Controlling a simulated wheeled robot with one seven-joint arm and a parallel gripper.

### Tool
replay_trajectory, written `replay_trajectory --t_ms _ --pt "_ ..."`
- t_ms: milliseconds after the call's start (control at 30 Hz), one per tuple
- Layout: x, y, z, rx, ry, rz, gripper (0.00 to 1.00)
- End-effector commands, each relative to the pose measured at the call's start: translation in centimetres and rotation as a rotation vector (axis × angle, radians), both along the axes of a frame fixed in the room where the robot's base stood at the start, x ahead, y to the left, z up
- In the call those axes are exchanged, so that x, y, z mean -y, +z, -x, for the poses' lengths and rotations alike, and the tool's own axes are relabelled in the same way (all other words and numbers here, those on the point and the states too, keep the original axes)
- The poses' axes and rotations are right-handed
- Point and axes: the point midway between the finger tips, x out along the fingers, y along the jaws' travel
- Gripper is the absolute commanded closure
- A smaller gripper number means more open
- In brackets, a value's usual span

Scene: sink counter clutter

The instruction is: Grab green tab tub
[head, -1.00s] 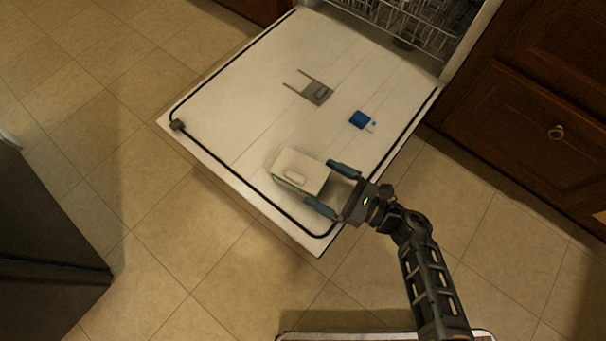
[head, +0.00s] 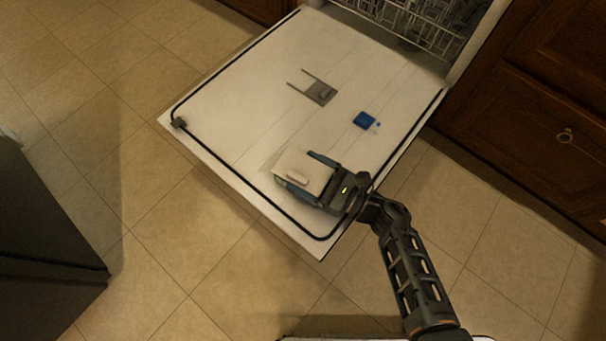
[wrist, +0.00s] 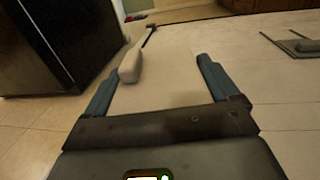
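My gripper (head: 306,173) is low over the door, with one blue finger on each side of the tub. The fingers are spread wide and straddle it; firm contact is not clear. In the wrist view, the cream lid (wrist: 165,75) fills the space between the fingers, with the tab (wrist: 131,65) at its left.
The dishwasher door (head: 235,110) lies open and flat. A grey latch-like piece (head: 318,92) and a small blue piece (head: 364,120) are beyond the tub. The dish rack (head: 425,25) is at the back. A dark appliance (head: 45,250) stands at left. Tiled floor is clear.

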Motion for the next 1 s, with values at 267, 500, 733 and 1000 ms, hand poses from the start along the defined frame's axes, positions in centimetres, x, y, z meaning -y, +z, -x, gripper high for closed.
replay_trajectory --t_ms 267,500,733,1000 --pt "0.0 0.0 0.0 0.0 0.0 0.0 0.44" --pt "0.0 0.1 0.0 0.0 0.0 -0.001 0.48" --pt "0.0 1.1 0.0 0.001 0.0 0.0 0.48" --pt "0.0 3.7 0.0 0.002 0.001 -0.001 0.48"
